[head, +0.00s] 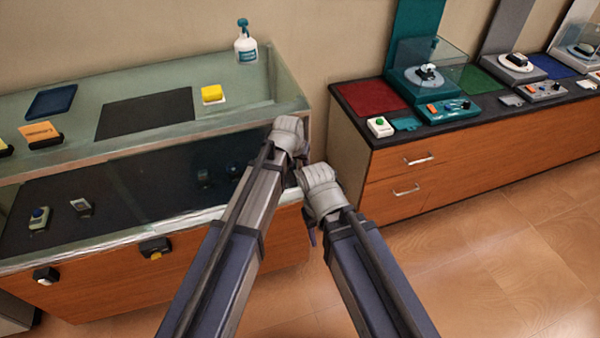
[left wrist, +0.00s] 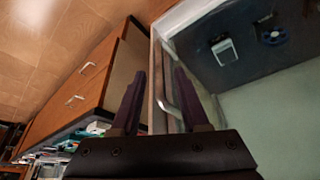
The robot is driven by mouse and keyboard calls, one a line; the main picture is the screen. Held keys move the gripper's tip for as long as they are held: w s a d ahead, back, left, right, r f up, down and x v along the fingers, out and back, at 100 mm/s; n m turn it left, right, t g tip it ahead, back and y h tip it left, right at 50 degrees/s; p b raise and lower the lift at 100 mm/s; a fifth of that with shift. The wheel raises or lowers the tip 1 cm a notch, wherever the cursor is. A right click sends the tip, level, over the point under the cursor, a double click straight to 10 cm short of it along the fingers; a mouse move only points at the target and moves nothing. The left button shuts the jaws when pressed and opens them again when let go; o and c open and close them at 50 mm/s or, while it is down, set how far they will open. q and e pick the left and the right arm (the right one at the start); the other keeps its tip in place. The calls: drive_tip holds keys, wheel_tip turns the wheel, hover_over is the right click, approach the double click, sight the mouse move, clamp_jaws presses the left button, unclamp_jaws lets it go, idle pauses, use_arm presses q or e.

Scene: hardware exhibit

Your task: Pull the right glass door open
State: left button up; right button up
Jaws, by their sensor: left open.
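The glass display case has a dark lower compartment behind its glass front. The right glass door (head: 205,170) shows there in the head view, partly covered by my left arm. In the left wrist view a slim metal handle (left wrist: 168,97) runs along the edge of the case. My left gripper (left wrist: 159,72) is open, and the handle shows between its two fingers; I cannot tell whether they touch it. In the head view the left gripper (head: 290,160) is at the case's right front corner, its fingers mostly hidden. My right gripper (head: 312,236) hangs just right of it, its opening unclear.
A wooden drawer counter (head: 450,170) with exhibits stands at the right, across a narrow gap. Open tiled floor (head: 480,270) lies in front of it.

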sight(300, 168)
use_arm(q)
drive_tip(key=b+x, duration=0.3)
drive_tip(key=x, duration=0.2)
drive_tip(key=shift+b, duration=0.3)
drive_tip(key=shift+s, duration=0.1)
clamp_jaws()
idle(1.0)
